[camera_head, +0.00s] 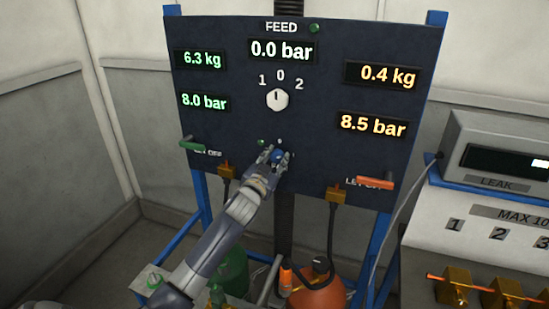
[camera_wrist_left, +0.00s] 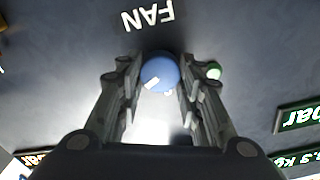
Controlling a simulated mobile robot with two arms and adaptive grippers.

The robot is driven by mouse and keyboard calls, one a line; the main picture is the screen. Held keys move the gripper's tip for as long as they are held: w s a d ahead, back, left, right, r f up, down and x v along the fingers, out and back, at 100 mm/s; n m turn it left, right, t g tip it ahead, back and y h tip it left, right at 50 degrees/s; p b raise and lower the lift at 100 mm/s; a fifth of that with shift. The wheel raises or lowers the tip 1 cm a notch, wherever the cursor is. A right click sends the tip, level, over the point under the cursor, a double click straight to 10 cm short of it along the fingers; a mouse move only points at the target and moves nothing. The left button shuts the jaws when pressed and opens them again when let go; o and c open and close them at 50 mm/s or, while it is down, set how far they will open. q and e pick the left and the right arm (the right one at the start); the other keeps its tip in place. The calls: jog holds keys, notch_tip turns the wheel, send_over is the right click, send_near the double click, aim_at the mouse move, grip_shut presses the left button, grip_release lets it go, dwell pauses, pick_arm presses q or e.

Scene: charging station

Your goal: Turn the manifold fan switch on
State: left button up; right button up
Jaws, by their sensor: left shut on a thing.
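The fan switch (camera_wrist_left: 160,72) is a round blue knob with a white mark, below the upside-down FAN label (camera_wrist_left: 148,17) in the left wrist view. In the head view the blue knob (camera_head: 277,156) shows low on the dark panel (camera_head: 225,125). My left gripper (camera_head: 273,157) is at the knob, its two fingers on either side of it and shut on it. The fingers also show in the left wrist view (camera_wrist_left: 161,85). A green light (camera_wrist_left: 214,71) sits beside the knob. My right gripper is not in view.
A white selector knob (camera_head: 278,99) marked 1, 0, 2 is above my left gripper. A green lever (camera_head: 191,144) and an orange lever (camera_head: 375,183) stick out at the panel's sides. The leak meter (camera_head: 497,155) stands at the right.

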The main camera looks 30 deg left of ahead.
pick_arm(q)
jog(key=m, duration=0.5)
jog(key=shift+p, duration=0.4)
jog(key=shift+m, duration=0.4)
jog(key=o, duration=1.1)
jog(key=shift+c, duration=0.2)
jog(key=shift+s+d+f, duration=0.15)
jog(key=shift+s+d, duration=0.1)
jog(key=shift+s, duration=0.35)
jog(key=v, duration=1)
jog(key=shift+s, duration=0.3)
jog(key=shift+d, duration=0.1)
